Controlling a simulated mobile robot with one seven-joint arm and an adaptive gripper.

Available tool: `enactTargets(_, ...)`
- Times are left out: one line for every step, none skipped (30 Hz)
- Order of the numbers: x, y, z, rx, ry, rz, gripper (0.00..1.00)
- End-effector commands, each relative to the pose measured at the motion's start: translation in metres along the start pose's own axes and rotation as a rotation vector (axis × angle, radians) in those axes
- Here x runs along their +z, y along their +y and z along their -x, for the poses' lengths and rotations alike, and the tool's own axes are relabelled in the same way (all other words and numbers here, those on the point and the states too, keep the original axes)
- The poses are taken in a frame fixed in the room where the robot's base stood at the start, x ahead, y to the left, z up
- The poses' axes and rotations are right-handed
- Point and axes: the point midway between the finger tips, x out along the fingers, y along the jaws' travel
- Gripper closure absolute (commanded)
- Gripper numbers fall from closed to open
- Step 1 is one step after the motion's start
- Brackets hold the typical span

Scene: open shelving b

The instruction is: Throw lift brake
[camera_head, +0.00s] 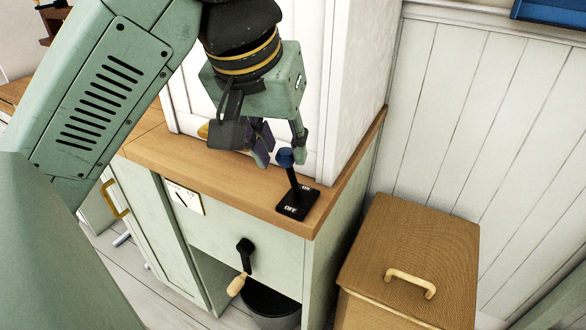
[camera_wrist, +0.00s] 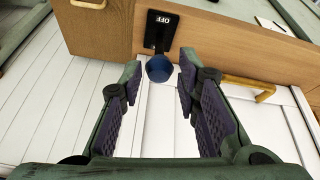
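The lift brake is a lever with a blue ball knob (camera_head: 285,157) on a black stick. It rises from a black base plate (camera_head: 297,204) marked ON and OFF at the counter's front right corner. My gripper (camera_head: 280,150) is open, with its fingers beside the knob. In the wrist view, the blue knob (camera_wrist: 159,69) lies between the tips of my open gripper (camera_wrist: 160,66), with gaps visible on both sides. The wrist view shows the OFF label on the base plate (camera_wrist: 160,30); the ON label is not readable there.
The lever stands on a wooden counter (camera_head: 240,190) with a white cabinet (camera_head: 355,80) close behind. A black crank with a wooden handle (camera_head: 237,284) sticks out of the front below. A woven box (camera_head: 410,245) stands to the right, a dark bucket (camera_head: 270,305) below.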

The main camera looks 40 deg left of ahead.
Motion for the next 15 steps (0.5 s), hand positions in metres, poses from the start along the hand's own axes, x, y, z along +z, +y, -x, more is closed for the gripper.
enactTargets(0.0,0.0,-0.011,0.005,-0.002,-0.003,0.7)
enactTargets(0.0,0.001,-0.017,0.005,-0.002,-0.002,0.7)
enactTargets(0.0,0.001,-0.025,0.006,-0.002,-0.003,0.7)
enactTargets(0.0,0.001,-0.03,0.006,-0.001,-0.003,0.7)
enactTargets(0.0,0.001,-0.036,0.005,-0.002,0.0,0.7)
enactTargets(0.0,0.001,-0.043,0.004,-0.002,0.0,0.7)
enactTargets(0.0,0.001,-0.048,0.005,-0.002,0.0,0.7)
enactTargets(0.0,0.001,-0.053,0.004,-0.001,0.0,0.7)
enactTargets(0.0,0.001,-0.058,0.003,-0.002,0.0,0.7)
enactTargets(0.0,0.001,-0.062,0.004,-0.001,0.001,0.7)
enactTargets(0.0,0.001,-0.066,0.004,0.0,0.001,0.7)
enactTargets(-0.001,0.001,-0.07,0.003,0.0,0.001,0.7)
enactTargets(0.0,0.001,-0.072,0.003,-0.001,0.001,0.7)
enactTargets(0.0,0.001,-0.074,0.003,-0.001,0.0,0.7)
enactTargets(0.0,0.001,-0.077,0.003,0.0,0.0,0.7)
